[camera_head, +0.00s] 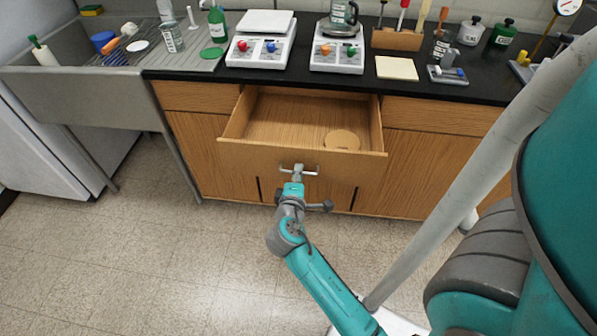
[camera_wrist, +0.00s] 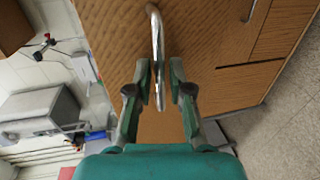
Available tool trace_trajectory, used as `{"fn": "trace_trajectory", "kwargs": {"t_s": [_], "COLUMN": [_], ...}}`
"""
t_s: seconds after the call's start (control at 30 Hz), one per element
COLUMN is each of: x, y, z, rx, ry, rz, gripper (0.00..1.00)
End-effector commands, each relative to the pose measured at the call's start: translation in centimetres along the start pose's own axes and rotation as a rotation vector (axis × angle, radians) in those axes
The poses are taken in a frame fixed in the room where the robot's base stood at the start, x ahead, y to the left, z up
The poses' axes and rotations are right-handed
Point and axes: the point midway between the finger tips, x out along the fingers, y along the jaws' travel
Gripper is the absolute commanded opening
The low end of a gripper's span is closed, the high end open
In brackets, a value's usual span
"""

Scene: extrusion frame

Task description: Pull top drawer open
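The top drawer (camera_head: 245,157) of the wooden cabinet is pulled well out, and its inside shows from above. A round, flat, light-brown piece (camera_head: 342,140) lies inside at the right. The metal bar handle (camera_head: 313,169) is on the middle of the drawer front. My gripper (camera_head: 297,178) is at this handle, in front of the drawer. In the wrist view the handle (camera_wrist: 156,30) runs between the two fingers of my gripper (camera_wrist: 160,78), which are closed in around it. Part of the handle is hidden by the gripper in the head view.
The black countertop (camera_head: 385,93) above holds two hotplates, bottles and a tool rack. A sink (camera_head: 90,100) is at the left. Closed cabinet doors (camera_head: 430,165) are below and beside the drawer. Tiled floor (camera_head: 130,250) is clear at the front left.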

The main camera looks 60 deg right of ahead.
Motion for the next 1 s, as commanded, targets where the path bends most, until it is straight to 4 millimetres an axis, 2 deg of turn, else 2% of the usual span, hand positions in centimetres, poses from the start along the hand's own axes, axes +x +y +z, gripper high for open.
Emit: {"fn": "trace_trajectory", "kwargs": {"t_s": [0.2,0.53,0.73,1.0], "x": [-3.7,-8.5,-10.2,-10.8], "y": [-0.1,-0.1,-0.1,-0.1], "z": [-0.1,-0.1,-0.1,0.0], "rx": [-0.003,-0.003,-0.001,-0.001], "ry": [0.006,0.005,0.004,0.002], "rz": [0.0,0.0,0.0,0.0], "gripper": [0.2,0.2,0.2,0.2]}}
